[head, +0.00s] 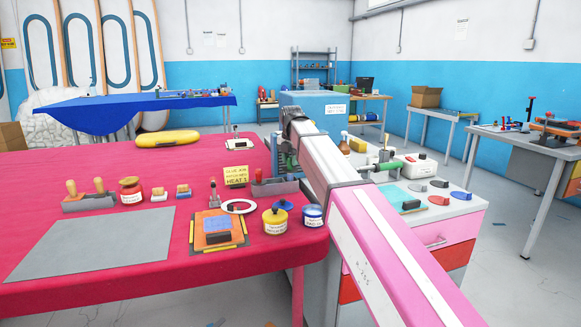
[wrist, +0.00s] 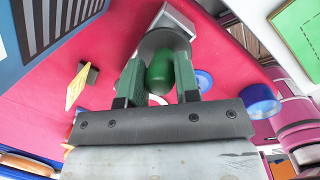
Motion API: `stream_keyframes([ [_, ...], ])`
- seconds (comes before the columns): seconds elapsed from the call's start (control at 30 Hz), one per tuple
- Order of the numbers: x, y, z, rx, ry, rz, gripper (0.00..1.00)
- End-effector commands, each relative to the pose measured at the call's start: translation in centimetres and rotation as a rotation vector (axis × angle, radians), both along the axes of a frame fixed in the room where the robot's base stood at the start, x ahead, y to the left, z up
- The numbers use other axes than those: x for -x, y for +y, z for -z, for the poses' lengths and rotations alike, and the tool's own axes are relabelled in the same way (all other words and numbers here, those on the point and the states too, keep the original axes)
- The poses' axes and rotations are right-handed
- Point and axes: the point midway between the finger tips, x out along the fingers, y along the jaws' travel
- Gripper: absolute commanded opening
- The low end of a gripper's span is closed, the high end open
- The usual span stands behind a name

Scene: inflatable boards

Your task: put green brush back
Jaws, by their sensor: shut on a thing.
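My gripper (head: 284,158) is over the back right part of the red table in the head view, close to a grey holder (head: 277,188). In the wrist view its two green fingers (wrist: 160,82) are shut on the green brush (wrist: 159,68), whose rounded green handle shows between them. A grey round part lies just beyond the handle, by a pale grey long piece that looks like the holder (wrist: 182,22). The brush's lower end is hidden, so I cannot tell whether it touches the holder. In the head view my arm and fingers cover most of the brush.
A yellow sign (head: 236,176) stands left of the holder. A blue jar (head: 312,215) and a yellow jar (head: 275,219) stand in front. A grey rack (head: 88,203) with wooden-handled tools is at left. A grey mat (head: 95,243) lies clear.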

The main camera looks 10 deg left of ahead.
Motion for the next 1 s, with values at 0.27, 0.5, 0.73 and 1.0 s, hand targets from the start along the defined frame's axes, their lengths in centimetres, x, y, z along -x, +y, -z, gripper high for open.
stream_keyframes([
  [0.27, 0.1, 0.0, 2.8, 0.000, 0.000, 0.001, 0.00],
  [0.5, 0.0, 0.0, 2.9, 0.000, 0.000, 0.001, 0.00],
  [0.73, 0.0, 0.0, 3.5, 0.001, 0.000, 0.001, 0.00],
  [1.0, 0.0, 0.0, 3.7, 0.000, 0.000, 0.001, 0.55],
])
